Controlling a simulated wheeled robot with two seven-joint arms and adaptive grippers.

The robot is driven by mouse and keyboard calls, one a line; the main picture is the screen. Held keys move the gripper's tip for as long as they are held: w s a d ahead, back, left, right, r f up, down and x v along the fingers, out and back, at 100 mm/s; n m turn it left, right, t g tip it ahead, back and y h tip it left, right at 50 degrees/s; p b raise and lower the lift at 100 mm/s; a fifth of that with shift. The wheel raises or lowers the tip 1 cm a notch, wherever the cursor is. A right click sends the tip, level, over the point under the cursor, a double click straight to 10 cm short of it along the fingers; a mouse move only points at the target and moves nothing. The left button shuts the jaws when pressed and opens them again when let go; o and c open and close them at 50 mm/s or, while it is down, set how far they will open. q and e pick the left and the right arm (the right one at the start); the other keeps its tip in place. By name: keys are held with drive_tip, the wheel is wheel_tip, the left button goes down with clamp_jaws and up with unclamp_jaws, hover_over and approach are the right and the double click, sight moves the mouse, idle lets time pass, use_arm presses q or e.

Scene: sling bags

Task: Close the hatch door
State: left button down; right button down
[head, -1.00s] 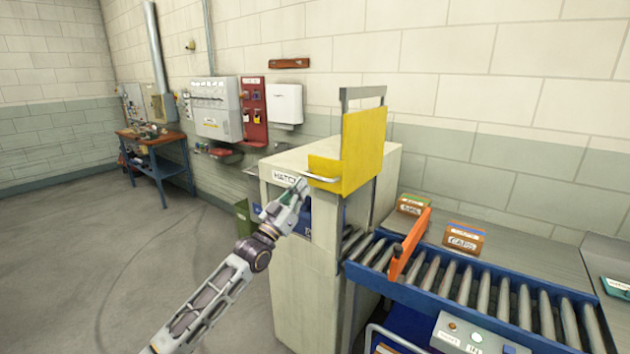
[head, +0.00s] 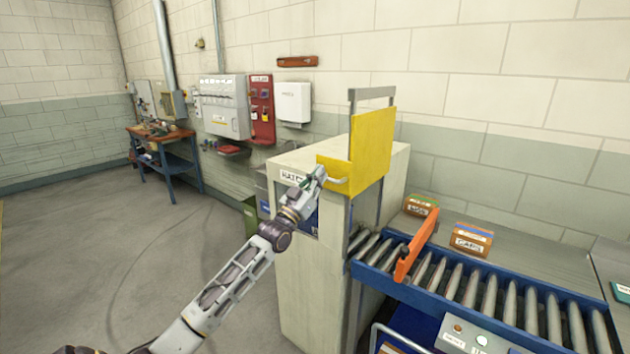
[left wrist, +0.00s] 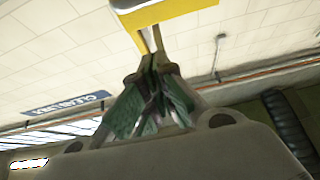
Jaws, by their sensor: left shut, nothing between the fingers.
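The hatch door (head: 371,150) is a yellow panel raised in its frame above the beige hatch housing (head: 308,262), with a lower flap (head: 331,172) and a pale bar handle (head: 337,181). My left gripper (head: 318,174) is shut and empty, at the left end of the handle, in front of the flap. I cannot tell whether it touches. In the left wrist view the closed fingers (left wrist: 153,66) point up towards a yellow part of the door (left wrist: 175,13). My right gripper is not in view.
A roller conveyor (head: 480,290) with an orange arm (head: 416,246) stands right of the housing. Labelled boxes (head: 472,239) sit behind it. A control panel (head: 478,338) is at the front. The floor to the left is clear up to a workbench (head: 165,155).

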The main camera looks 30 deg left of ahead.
use_arm(q)
drive_tip(key=shift+w+d+f+p, duration=0.1)
drive_tip(key=shift+w+f+p, duration=0.2)
drive_tip(key=shift+w, duration=0.45)
drive_tip(key=shift+w+d+f+p, duration=0.1)
drive_tip(key=shift+w+f+p, duration=0.25)
drive_tip(key=shift+w, duration=0.35)
drive_tip(key=shift+w+f+p, duration=0.25)
drive_tip(key=shift+w+f, duration=0.05)
drive_tip(key=shift+w, duration=0.45)
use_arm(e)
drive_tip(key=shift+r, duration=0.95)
use_arm(q)
drive_tip(key=shift+f, duration=0.1)
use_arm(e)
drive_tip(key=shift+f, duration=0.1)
